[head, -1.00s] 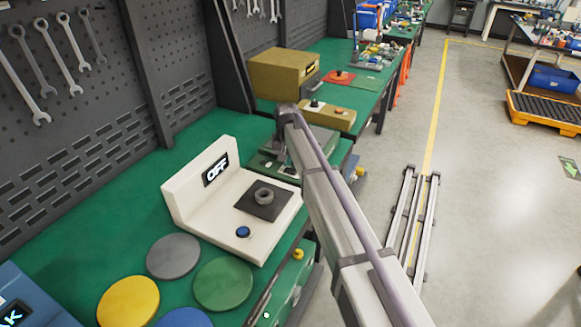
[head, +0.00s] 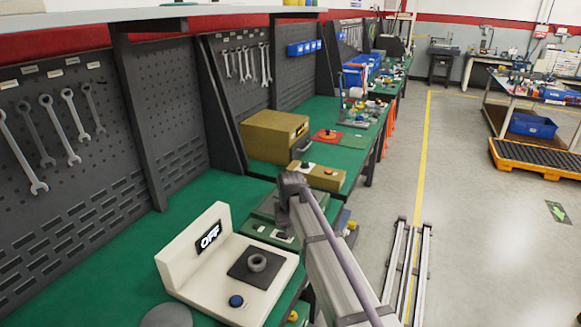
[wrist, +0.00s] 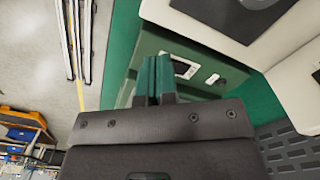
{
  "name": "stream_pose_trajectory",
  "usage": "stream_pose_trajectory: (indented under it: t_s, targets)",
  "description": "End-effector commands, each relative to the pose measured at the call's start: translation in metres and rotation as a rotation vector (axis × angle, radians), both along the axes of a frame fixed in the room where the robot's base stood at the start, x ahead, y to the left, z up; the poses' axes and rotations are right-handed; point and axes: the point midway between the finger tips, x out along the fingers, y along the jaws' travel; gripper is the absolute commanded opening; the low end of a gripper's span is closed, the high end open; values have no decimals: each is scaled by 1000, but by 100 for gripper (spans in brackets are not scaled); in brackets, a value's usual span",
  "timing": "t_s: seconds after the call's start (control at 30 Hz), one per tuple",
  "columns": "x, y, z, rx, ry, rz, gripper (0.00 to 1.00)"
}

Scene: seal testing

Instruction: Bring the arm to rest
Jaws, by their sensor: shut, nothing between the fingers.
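My gripper (wrist: 155,80) shows in the wrist view with its two green fingers together and nothing between them. It hangs over the front edge of the green workbench, close to a green box-like device (wrist: 205,68) with a small display. In the head view my arm reaches up from the lower right and its end hides the gripper. Left of the arm stands the white tester (head: 232,267) with a display reading OFF, a dark square pad with a grey ring (head: 257,262) on it, and a blue button (head: 236,301).
A brown box (head: 273,137) and a smaller tan box (head: 317,176) stand farther along the bench. Pegboards with wrenches (head: 70,125) rise behind it. Floor rails (head: 408,265) lie right of the arm.

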Motion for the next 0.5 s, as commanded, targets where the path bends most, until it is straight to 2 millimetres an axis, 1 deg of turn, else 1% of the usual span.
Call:
stream_pose_trajectory:
  t_s: [0.03, 0.07, 0.1, 0.17, 0.2, 0.3, 0.33, 0.4, 0.43, 0.5]
  targets:
    - [-54, -32, 0, 0, 0, -7, 0]
    - [-78, -50, 0, 0, 0, -13, 0]
    - [-111, -73, 0, -1, 0, -23, 0]
    - [-158, -104, 0, -1, 0, -44, 0]
    - [-187, -123, 0, -1, 0, -62, 0]
    - [-242, -157, 1, -1, 0, -114, 0]
    - [-253, -164, 1, -1, 0, -130, 0]
    - [-268, -179, 1, -1, 0, -163, 0]
    - [-270, -183, 1, -1, -1, -175, 0]
    - [-265, -190, 1, -1, -1, -191, 0]
